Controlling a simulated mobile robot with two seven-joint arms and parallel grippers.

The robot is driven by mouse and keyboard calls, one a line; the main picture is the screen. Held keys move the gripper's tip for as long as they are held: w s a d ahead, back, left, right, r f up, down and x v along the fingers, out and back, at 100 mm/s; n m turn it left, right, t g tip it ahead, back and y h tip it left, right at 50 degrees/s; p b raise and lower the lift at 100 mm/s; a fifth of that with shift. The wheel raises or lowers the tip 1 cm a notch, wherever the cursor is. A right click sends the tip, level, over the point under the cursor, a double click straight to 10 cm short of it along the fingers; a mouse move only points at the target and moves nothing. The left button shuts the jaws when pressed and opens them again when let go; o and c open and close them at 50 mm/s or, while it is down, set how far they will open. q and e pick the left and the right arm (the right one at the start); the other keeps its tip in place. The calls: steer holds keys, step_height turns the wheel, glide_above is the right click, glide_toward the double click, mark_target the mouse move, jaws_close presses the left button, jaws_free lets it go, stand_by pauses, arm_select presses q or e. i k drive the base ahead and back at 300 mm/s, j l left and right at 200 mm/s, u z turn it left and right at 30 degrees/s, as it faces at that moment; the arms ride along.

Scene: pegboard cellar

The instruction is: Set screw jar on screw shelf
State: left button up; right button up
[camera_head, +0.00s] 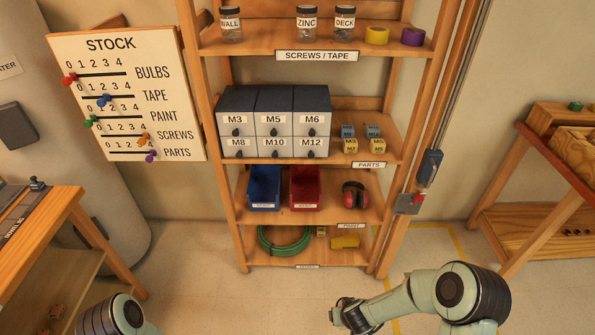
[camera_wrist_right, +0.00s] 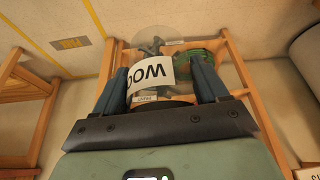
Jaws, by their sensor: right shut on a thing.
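The screw shelf (camera_head: 270,42) is the top board of the wooden rack, labelled SCREWS / TAPE. On it stand the WALL jar (camera_head: 231,25), the ZINC jar (camera_head: 307,23) and the DECK jar (camera_head: 345,23), with a gap between WALL and ZINC. In the right wrist view my right gripper (camera_wrist_right: 160,78) is shut on a clear screw jar (camera_wrist_right: 152,73) whose white label shows "WOO", the rest cut off by a finger. In the head view only my right arm shows clearly at the lower right, below the shelf. My left gripper is out of view.
Yellow tape (camera_head: 377,36) and purple tape (camera_head: 413,37) lie right of the jars. Below are drawers (camera_head: 275,122), a blue bin (camera_head: 264,187) and a red bin (camera_head: 305,187). A stock board (camera_head: 125,95) stands left. A bench (camera_head: 560,150) is right.

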mark_target(270, 40)
steer(key=i+l+u, duration=0.15)
steer(key=i+u, duration=0.2)
steer(key=i, duration=0.15)
steer(key=i+l+u, duration=0.25)
steer(key=i+u, duration=0.15)
steer(key=i, duration=0.1)
